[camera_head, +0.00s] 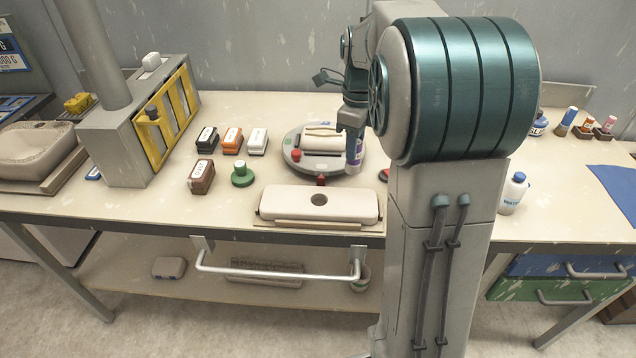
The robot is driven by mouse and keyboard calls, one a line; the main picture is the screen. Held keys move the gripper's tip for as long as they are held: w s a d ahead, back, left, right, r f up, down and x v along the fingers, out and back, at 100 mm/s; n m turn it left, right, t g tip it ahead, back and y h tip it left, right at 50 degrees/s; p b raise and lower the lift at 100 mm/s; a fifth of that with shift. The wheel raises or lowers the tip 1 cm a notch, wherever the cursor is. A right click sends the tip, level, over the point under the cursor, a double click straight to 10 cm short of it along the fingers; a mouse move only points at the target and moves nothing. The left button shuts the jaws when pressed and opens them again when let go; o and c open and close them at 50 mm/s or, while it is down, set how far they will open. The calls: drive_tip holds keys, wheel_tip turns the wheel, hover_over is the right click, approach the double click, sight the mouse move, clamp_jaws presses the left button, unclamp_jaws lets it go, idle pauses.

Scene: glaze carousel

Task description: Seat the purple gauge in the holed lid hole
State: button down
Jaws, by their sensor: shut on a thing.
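My gripper (352,128) points down above the right side of the round carousel, shut on the purple gauge (354,156). The gauge hangs upright below the fingers; its upper part is hidden by them. The holed lid (283,203) is a long, pale, rounded block near the table's front edge, with a dark round hole in its middle. The gauge is behind and to the right of this hole, apart from the lid. Whether the gauge touches the carousel behind it, I cannot tell.
The grey carousel (294,157) bears pale blocks and a red knob. Left stand several small boxes, such as an orange one (232,140), and a green knobbed piece (242,176). A white bottle (513,192) stands right. My arm hides the table's middle right.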

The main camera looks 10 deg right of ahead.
drive_tip(key=shift+s+a+f, duration=0.1)
drive_tip(key=shift+a+f, duration=1.9)
drive_tip(key=shift+f, duration=0.2)
drive_tip(key=shift+s+a+f, duration=0.1)
drive_tip(key=shift+a+f, duration=1.85)
drive_tip(key=shift+f, duration=0.2)
drive_tip(key=shift+f, duration=0.2)
drive_tip(key=c, duration=1.1)
unclamp_jaws()
drive_tip(key=shift+r, duration=0.15)
